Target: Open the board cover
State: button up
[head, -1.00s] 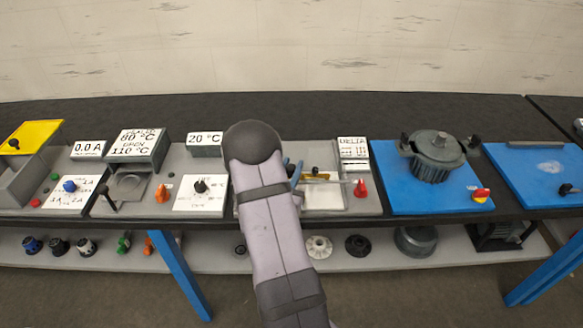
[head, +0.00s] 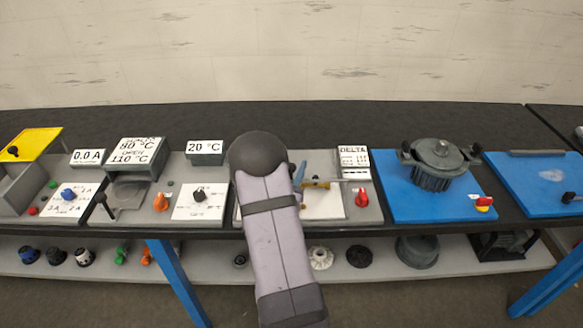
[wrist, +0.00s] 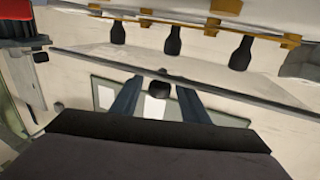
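The board (head: 328,206) is a white panel at the middle station, partly hidden by my arm in the head view. In the wrist view a pale, seemingly see-through sheet, which looks like the board cover (wrist: 100,60), lies under a thin dark bar (wrist: 240,90). A small black knob (wrist: 158,88) shows between my two blue fingers. My gripper (wrist: 158,96) is open, with gaps visible on both sides of the knob. I cannot tell whether either finger touches it. In the head view my gripper (head: 300,178) is small and mostly behind the arm.
Brass strips (wrist: 200,20) with several black pegs stand beyond the bar. A red knob (head: 361,197) and a DELTA sign (head: 353,160) are at the board's right. A black knob (head: 200,194) is left.

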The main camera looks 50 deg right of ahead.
jog(key=shift+a, duration=0.1)
jog(key=shift+b+v, duration=1.25)
jog(key=shift+v, duration=2.35)
jog(key=shift+o, duration=0.2)
jog(key=shift+r, duration=0.1)
jog(key=p, duration=0.3)
jog(key=shift+s+a+r, duration=0.1)
jog(key=shift+a+r, duration=0.05)
jog(key=shift+r, duration=0.25)
